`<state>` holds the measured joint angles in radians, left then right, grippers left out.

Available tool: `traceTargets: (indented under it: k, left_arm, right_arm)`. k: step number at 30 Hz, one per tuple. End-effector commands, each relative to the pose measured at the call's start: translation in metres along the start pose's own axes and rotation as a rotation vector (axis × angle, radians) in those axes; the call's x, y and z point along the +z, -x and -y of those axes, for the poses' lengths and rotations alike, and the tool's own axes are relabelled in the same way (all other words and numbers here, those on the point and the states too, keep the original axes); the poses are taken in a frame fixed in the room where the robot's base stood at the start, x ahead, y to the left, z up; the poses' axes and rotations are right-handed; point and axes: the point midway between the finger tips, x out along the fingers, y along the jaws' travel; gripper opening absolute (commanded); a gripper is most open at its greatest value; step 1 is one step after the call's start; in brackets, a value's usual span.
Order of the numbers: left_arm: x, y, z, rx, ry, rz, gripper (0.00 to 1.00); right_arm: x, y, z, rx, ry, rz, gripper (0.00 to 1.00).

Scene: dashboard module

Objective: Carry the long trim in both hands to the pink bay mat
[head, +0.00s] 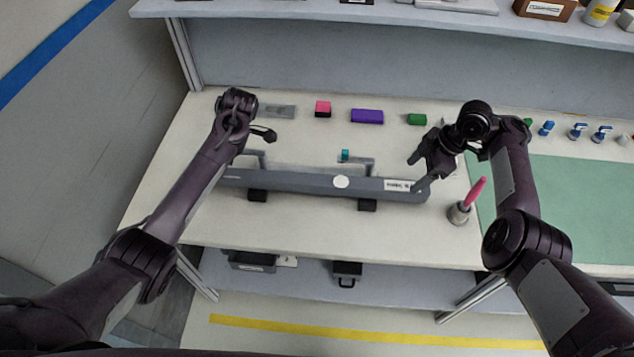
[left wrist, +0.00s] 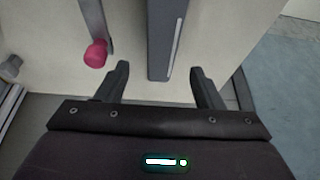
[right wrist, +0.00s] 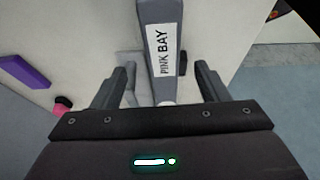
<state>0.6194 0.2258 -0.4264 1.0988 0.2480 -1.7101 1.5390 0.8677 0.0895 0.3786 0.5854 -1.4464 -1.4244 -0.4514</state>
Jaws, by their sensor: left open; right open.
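The long trim (head: 300,184) is a grey bar lying across the white bench, with a round white spot and a label near its right end. In the right wrist view the label on the trim (right wrist: 164,48) reads PINK BAY. My left gripper (head: 264,135) is open near the trim's left end, which my arm partly hides. In the left wrist view the trim's end (left wrist: 160,50) lies between the open fingers. My right gripper (head: 417,172) is open at the right end, its fingers on either side of the bar. I see no pink mat.
Black supports (head: 367,205) show under the trim. A pink-handled tool stands in a small cup (head: 459,213) to its right. Pink (head: 323,109), purple (head: 367,116) and green (head: 417,119) blocks sit behind. A green mat (head: 570,210) covers the bench's right side.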

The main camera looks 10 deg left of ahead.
Motion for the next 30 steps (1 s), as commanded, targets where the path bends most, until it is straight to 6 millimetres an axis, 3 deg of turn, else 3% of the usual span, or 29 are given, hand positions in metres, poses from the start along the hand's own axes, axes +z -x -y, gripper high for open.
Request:
traceTargets:
  k: [10,12,18,30]
  left_arm:
    - [0.000,-0.019,0.001,-0.002,0.000,0.001,0.61]
    - [0.000,-0.035,0.001,-0.005,-0.001,0.000,0.61]
    - [0.000,-0.060,0.000,-0.002,0.001,0.001,0.61]
    - [0.001,-0.070,0.000,0.000,-0.001,0.001,0.61]
  right_arm:
    - [0.006,-0.021,0.003,-0.007,-0.008,0.005,0.68]
    - [0.004,-0.038,0.004,-0.010,-0.010,-0.001,0.68]
    - [0.003,-0.063,0.004,-0.008,-0.009,-0.001,0.68]
    - [0.004,-0.072,0.003,-0.005,-0.008,0.001,0.68]
